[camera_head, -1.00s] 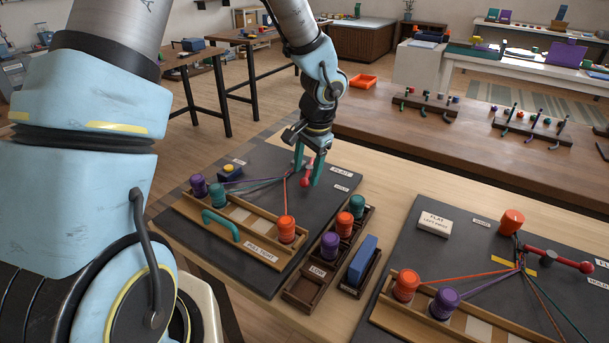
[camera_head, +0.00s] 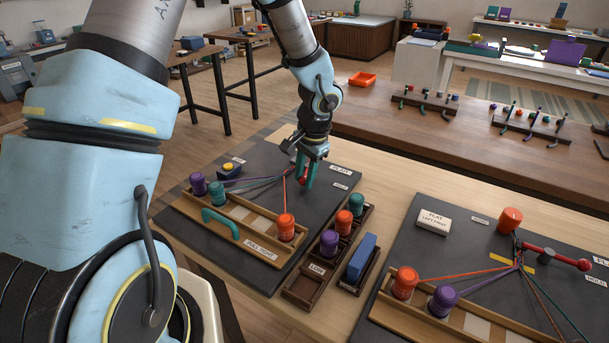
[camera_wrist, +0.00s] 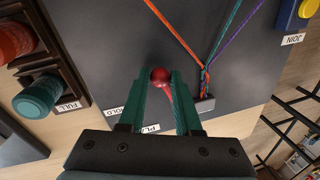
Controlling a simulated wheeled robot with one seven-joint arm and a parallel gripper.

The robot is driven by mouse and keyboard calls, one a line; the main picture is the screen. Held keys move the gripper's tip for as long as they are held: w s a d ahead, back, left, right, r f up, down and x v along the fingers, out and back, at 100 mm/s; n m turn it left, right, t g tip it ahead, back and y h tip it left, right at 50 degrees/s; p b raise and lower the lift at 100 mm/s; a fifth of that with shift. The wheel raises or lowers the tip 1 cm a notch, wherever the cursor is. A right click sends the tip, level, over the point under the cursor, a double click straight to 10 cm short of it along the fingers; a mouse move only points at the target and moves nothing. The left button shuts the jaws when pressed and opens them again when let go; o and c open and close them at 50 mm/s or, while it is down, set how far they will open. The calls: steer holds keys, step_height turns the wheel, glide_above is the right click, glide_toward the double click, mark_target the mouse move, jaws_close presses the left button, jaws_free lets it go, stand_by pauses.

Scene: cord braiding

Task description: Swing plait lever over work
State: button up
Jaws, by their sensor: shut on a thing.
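My gripper (camera_head: 306,181) has teal fingers closed around the red ball knob (camera_wrist: 160,76) of the plait lever, over the dark board (camera_head: 262,262). In the wrist view the red lever arm (camera_wrist: 171,99) runs back between the fingers, partly hidden by them. Orange (camera_wrist: 178,34), purple (camera_wrist: 229,47) and teal (camera_wrist: 223,35) cords meet in a short braid (camera_wrist: 206,76) just right of the fingers. On the wooden rail, purple (camera_head: 198,184) and teal (camera_head: 217,193) bobbins stand at the left and an orange bobbin (camera_head: 286,227) at the right.
A blue box with a yellow button (camera_head: 228,168) sits at the board's back left. A dark tray (camera_head: 303,291) holding bobbins and a blue block (camera_head: 362,257) stands to the right. A second board (camera_head: 421,207) with its own lever (camera_head: 550,256) lies farther right.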

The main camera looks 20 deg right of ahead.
mark_target(328, 181)
jaws_close()
stand_by(0.7)
steer(key=shift+d, duration=0.1)
steer(key=shift+s+d+f+n+b, duration=0.1)
steer(key=shift+s+d+n+b, duration=0.1)
steer(key=shift+d+n+b, duration=0.45)
steer(key=n+b, duration=0.1)
steer(key=d+n, duration=0.1)
steer(key=n, duration=0.1)
steer(key=shift+s+y+b, duration=0.2)
steer(key=shift+y+b, duration=0.1)
steer(key=shift+b, duration=0.05)
steer(key=shift+d+n+g+b, duration=0.4)
steer(key=shift+d+n, duration=0.45)
steer(key=shift+n, duration=0.4)
steer(key=n, duration=0.1)
steer(key=d+n, duration=0.2)
steer(key=shift+w+n+g+y, duration=0.25)
steer(key=shift+n+g+y, duration=0.05)
steer(key=shift+g, duration=0.1)
steer(key=shift+w+d+n+g, duration=0.15)
steer(key=shift+w+d+n, duration=0.2)
steer(key=shift+n, duration=0.55)
steer(key=shift+w+d+n+g, duration=0.2)
steer(key=shift+d+n, duration=0.25)
steer(key=shift+n, duration=0.45)
